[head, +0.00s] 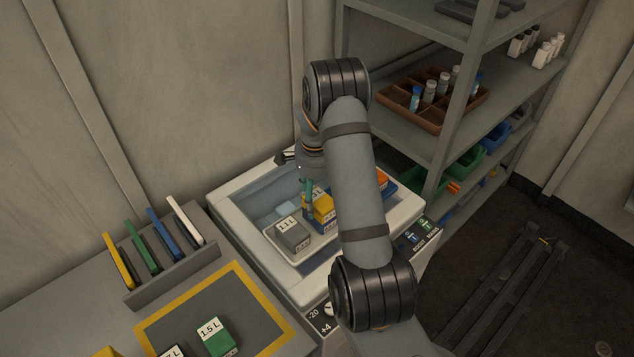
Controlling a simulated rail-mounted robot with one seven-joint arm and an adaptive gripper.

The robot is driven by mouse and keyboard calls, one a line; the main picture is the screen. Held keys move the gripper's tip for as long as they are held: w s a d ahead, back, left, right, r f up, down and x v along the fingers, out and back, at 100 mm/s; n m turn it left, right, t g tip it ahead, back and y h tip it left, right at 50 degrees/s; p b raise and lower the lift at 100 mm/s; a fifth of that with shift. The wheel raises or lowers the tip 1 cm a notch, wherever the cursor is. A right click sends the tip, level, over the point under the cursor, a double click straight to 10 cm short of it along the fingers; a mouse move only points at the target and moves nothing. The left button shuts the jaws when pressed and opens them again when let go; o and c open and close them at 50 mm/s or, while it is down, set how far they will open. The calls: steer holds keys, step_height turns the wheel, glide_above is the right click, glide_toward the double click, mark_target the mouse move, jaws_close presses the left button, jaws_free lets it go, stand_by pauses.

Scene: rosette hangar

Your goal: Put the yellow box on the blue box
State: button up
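A yellow box (321,207) is in the open white-rimmed chest (237,190), beside a grey box labelled 1.1 L (289,235). Dark blue shows just under the yellow box, but I cannot tell whether that is a separate blue box. More blue (391,188) shows at the right, behind my forearm, by an orange box (382,177). My gripper (307,190) points down into the chest at the yellow box's left edge. My own arm hides most of it, so its opening and any contact are unclear.
A worktop at left holds a rack of coloured plates (158,255) and a yellow-framed dark mat (255,310) with a green 1.5 L box (216,337). Another yellow item (105,352) is cut off below. A metal shelf (440,115) stands close at right, with a brown tray (408,115).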

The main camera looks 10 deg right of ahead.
mark_target(316, 199)
step_height(316, 199, up, 11)
steer(key=b, duration=0.1)
steer(key=shift+s+a+r, duration=0.15)
steer(key=shift+s+a, duration=0.05)
steer(key=shift+o, duration=1)
